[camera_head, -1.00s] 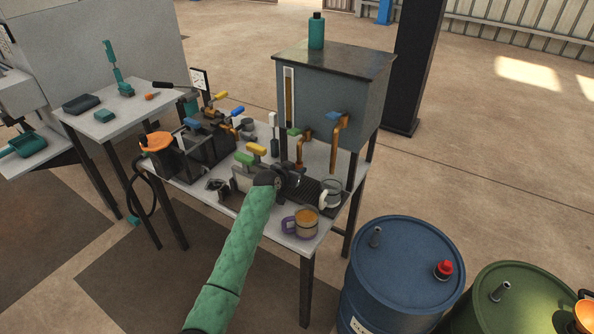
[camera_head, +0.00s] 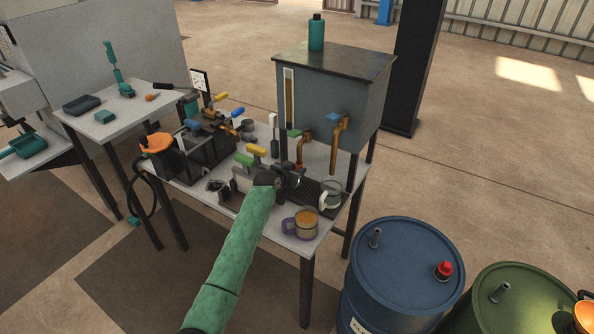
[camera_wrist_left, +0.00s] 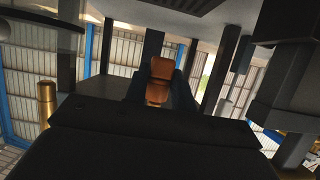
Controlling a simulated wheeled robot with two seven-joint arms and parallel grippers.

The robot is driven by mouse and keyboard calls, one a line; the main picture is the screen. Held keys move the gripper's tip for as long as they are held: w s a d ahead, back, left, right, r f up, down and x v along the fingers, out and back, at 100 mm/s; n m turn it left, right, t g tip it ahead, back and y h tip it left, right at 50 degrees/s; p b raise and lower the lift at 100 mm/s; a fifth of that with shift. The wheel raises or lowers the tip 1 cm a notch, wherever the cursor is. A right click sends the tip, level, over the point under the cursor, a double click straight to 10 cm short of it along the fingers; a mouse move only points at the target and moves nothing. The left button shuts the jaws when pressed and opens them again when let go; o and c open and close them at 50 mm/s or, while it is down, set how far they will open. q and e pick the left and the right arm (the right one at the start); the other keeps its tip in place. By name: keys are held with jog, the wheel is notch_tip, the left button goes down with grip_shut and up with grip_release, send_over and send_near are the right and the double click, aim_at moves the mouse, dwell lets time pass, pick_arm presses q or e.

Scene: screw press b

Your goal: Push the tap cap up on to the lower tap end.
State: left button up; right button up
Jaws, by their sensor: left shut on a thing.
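My left gripper (camera_head: 294,179) is below the copper-coloured tap pipe with the green handle (camera_head: 299,145) on the grey tank. A small orange-red cap (camera_head: 299,166) shows at the pipe's lower end, just above the gripper. In the left wrist view the gripper (camera_wrist_left: 160,98) is shut on an orange-brown piece (camera_wrist_left: 157,93), which looks like the cap. Another orange-brown part (camera_wrist_left: 163,69) shows right behind it, probably the tap end. I cannot tell whether the cap is touching the tap end or seated on it. My right gripper is in neither view.
The blue-handled tap (camera_head: 338,130) hangs to the right, over a pale mug (camera_head: 330,194). A purple-handled mug (camera_head: 303,223) stands at the table's front corner. A block with green and yellow handles (camera_head: 245,178) is left of the gripper. A blue drum (camera_head: 405,268) stands beside the table.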

pick_arm(q)
jog(key=shift+w+r+p, duration=0.1)
jog(key=shift+r+p, duration=0.8)
jog(key=shift+r, duration=0.55)
jog(key=o, duration=1.1)
jog(key=shift+c, duration=0.2)
